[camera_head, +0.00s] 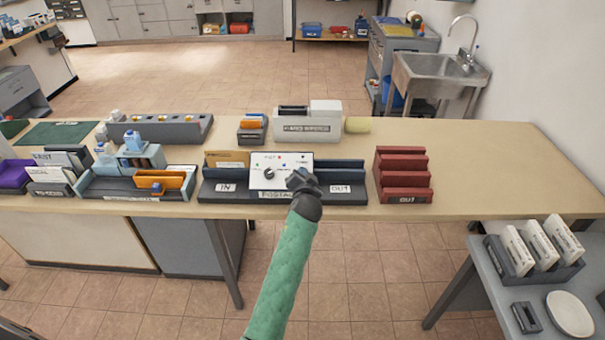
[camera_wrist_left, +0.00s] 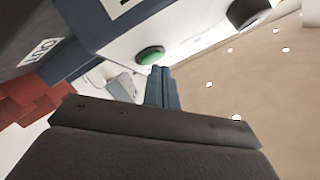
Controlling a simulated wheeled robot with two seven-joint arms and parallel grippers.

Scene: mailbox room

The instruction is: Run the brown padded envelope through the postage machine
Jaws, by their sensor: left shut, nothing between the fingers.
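The postage machine (camera_head: 282,160) stands at the middle of the long table, with a white panel, a tray marked IN on the left and a tray marked OUT (camera_head: 345,188) on the right. A brown envelope (camera_head: 228,157) stands in the IN side; its lower part is hidden. My left gripper (camera_head: 300,180) is shut and empty in front of the panel's right part. In the left wrist view its fingertips (camera_wrist_left: 160,70) are close to a green button (camera_wrist_left: 150,55) on the panel; I cannot tell whether they touch it. My right gripper is not in view.
A red stepped rack (camera_head: 403,176) marked OUT stands right of the machine. An orange item (camera_head: 160,182) lies in a grey tray on the left. A white-fronted organizer (camera_head: 308,128) stands behind the machine. The table's right end is clear.

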